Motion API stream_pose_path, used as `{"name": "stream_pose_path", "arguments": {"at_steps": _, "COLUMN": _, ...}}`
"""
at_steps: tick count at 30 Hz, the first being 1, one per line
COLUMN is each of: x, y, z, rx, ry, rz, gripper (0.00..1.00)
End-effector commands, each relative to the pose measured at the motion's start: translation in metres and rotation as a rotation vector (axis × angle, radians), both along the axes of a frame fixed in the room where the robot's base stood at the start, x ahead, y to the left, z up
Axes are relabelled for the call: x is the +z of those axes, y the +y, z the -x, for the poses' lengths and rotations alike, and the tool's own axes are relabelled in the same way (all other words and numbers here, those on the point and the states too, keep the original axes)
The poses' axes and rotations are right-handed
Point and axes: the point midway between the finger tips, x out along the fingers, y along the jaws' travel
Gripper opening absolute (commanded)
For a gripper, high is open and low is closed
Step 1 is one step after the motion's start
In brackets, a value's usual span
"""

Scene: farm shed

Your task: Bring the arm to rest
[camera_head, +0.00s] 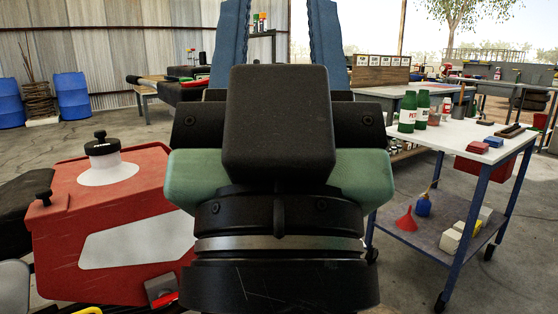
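My gripper (279,22) fills the middle of the camera_head view, close to the camera and pointing away from it. Its two blue fingers stand wide apart at the top of the picture. Nothing shows between them but the far background, and their very tips run out of the frame. The black and green gripper body hides the middle of the scene. My gripper touches nothing that I can see.
A red machine or tank (62,225) with a black cap is close at the left. A white-topped cart (455,134) with green bottles (407,112) stands at the right. Blue barrels (72,97) and workbenches are farther back. Open floor shows at the right.

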Motion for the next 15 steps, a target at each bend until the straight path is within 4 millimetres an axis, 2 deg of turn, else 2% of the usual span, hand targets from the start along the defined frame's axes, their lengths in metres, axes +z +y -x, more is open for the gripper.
{"name": "stream_pose_path", "arguments": {"at_steps": 1, "x": 0.025, "y": -0.001, "z": 0.003, "rx": -0.01, "ry": -0.009, "rz": 0.003, "gripper": 0.42}}
{"name": "stream_pose_path", "arguments": {"at_steps": 8, "x": 0.087, "y": 0.0, "z": 0.0, "rx": -0.004, "ry": 0.0, "rz": 0.001, "gripper": 0.42}}
{"name": "stream_pose_path", "arguments": {"at_steps": 15, "x": 0.163, "y": 0.0, "z": 0.0, "rx": -0.001, "ry": 0.002, "rz": 0.0, "gripper": 0.42}}
